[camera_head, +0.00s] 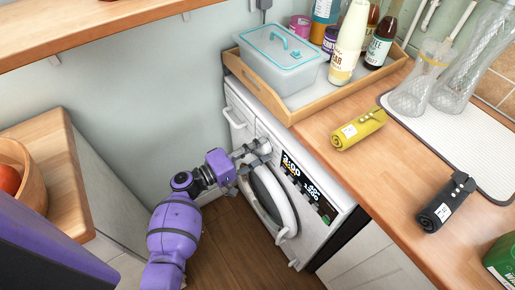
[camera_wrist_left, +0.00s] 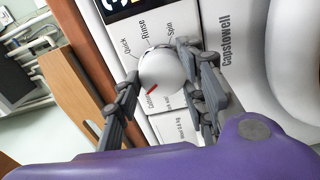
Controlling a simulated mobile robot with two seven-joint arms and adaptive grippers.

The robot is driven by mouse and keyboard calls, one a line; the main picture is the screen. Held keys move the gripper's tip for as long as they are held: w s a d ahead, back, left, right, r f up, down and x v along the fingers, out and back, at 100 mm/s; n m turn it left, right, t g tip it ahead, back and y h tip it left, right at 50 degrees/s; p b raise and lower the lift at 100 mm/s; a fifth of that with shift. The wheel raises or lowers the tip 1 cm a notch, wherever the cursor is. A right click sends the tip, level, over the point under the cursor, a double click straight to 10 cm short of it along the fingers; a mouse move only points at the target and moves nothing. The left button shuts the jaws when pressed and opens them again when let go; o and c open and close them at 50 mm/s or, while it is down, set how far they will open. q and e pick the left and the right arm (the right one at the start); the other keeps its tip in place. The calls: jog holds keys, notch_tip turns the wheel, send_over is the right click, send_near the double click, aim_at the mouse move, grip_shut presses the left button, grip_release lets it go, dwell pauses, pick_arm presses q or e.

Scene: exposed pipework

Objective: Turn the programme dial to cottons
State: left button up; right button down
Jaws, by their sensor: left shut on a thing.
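The washing machine (camera_head: 315,215) stands under the counter, with its round door (camera_head: 272,200) and a black display (camera_head: 305,185) on its front. My left gripper (camera_head: 250,153) is at the upper left of that front. In the left wrist view the programme dial (camera_wrist_left: 160,75) is a round white knob with a red mark. My left gripper (camera_wrist_left: 164,80) is shut on it, one finger on each side. Labels Quick, Rinse and Spin show around the dial. The red mark points to the lower left, by a label that seems to read Cottons, partly hidden. My right gripper is not in view.
A wooden tray (camera_head: 283,113) with a lidded tub (camera_head: 278,58) and bottles stands on the counter above. A yellow roll (camera_head: 358,130) and a black roll (camera_head: 443,204) lie on the counter. A wooden-topped cabinet (camera_head: 50,150) is at the left, with floor between.

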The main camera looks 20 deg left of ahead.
pick_arm(q)
jog(key=shift+w+a+r+n, duration=0.2)
jog(key=shift+r+n, duration=0.15)
jog(key=shift+n, duration=0.55)
jog(key=o, duration=1.1)
jog(key=shift+f, duration=0.1)
jog(key=shift+s+f, duration=0.1)
jog(key=v, duration=0.7)
jog(key=shift+a, duration=0.15)
jog(key=shift+s, duration=0.15)
